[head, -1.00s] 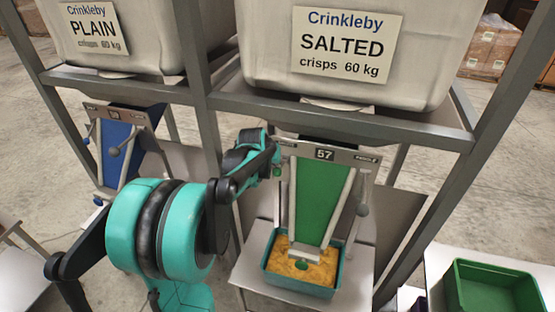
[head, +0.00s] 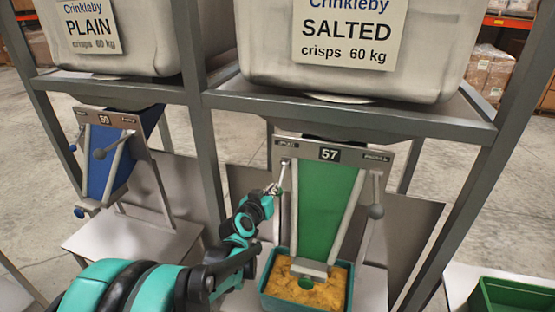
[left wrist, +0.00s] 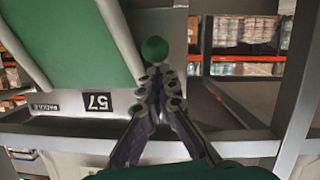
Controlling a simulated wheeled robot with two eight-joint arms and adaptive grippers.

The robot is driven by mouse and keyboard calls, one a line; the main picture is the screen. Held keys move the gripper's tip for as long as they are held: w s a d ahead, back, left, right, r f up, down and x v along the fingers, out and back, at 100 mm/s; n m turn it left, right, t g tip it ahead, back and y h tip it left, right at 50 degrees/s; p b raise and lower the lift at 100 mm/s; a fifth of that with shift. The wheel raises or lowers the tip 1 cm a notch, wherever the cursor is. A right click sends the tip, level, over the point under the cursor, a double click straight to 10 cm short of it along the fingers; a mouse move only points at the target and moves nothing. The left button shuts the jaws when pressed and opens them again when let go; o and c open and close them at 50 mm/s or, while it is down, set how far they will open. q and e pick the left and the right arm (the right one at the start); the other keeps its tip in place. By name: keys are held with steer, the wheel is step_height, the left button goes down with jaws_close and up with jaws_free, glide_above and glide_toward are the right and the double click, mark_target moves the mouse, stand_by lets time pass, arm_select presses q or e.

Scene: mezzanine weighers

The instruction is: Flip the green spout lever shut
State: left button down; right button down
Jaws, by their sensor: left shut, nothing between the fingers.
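The green spout (head: 326,210) slopes down under a metal plate marked 57 (head: 329,154). A green ball (left wrist: 155,50) shows in the left wrist view just past my fingertips, beside the green chute; I cannot tell whether they touch. Its lever is hard to make out in the head view, behind my fingers. My left gripper (head: 276,189) is shut and empty at the spout's left side, below the plate's left end; its fingers (left wrist: 157,78) also show in the left wrist view. My right gripper is not in view.
A teal tray (head: 262,291) holding yellow crisps stands under the green spout's mouth. A blue spout (head: 103,160) marked 59 stands at left. Grey frame posts (head: 199,130) rise between the spouts. A green bin (head: 512,292) stands at lower right.

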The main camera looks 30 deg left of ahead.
arm_select(q)
steer(key=shift+f+b, duration=0.35)
steer(key=shift+f, duration=0.05)
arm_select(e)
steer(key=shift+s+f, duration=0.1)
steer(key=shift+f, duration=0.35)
arm_select(q)
steer(key=shift+d+f, duration=0.1)
